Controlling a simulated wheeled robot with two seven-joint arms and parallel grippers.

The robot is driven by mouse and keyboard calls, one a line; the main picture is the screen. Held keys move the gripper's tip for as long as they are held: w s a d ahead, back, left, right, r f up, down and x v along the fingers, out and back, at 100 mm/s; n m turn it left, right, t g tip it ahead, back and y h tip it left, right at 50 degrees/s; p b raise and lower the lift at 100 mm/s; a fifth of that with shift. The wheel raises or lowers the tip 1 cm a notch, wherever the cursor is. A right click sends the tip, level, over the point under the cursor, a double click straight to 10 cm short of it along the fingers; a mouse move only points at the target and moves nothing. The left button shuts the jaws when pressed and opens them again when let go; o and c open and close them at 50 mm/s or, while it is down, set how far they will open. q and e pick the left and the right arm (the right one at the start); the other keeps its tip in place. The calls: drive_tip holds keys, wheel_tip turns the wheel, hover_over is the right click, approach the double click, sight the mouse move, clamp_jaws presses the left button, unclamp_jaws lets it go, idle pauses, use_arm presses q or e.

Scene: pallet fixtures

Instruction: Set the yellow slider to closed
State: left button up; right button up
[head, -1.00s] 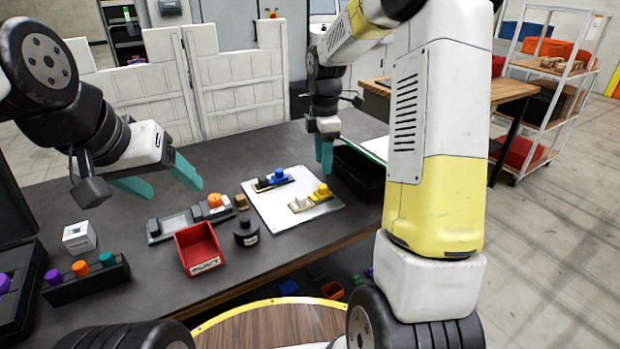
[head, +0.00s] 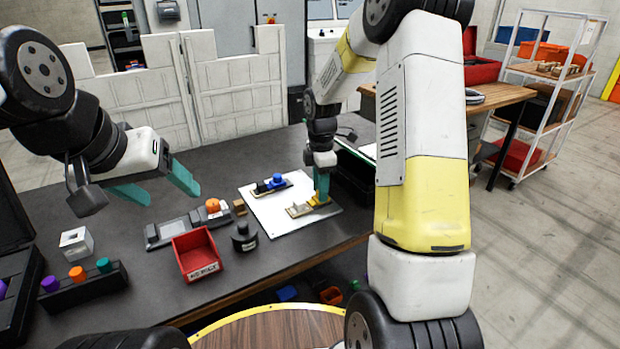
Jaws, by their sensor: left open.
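The white panel (head: 272,222) lies on the dark table and carries two slider fixtures. The yellow slider (head: 313,203) is on the nearer fixture, beside a pale block (head: 298,209). My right gripper (head: 322,198) is down at the yellow slider, with its teal fingers over and in front of it, hiding much of it. I cannot tell whether the fingers grip it or only touch it. The blue slider (head: 277,180) is on the farther fixture, beside a black block (head: 262,187). My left gripper (head: 172,198) is open and empty above the table, left of the panel.
A red bin (head: 196,254) and a black round weight-like object (head: 244,237) stand left of the panel. A rack of coloured pegs (head: 85,290) is at the left front.

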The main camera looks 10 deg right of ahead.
clamp_jaws()
idle(1.2)
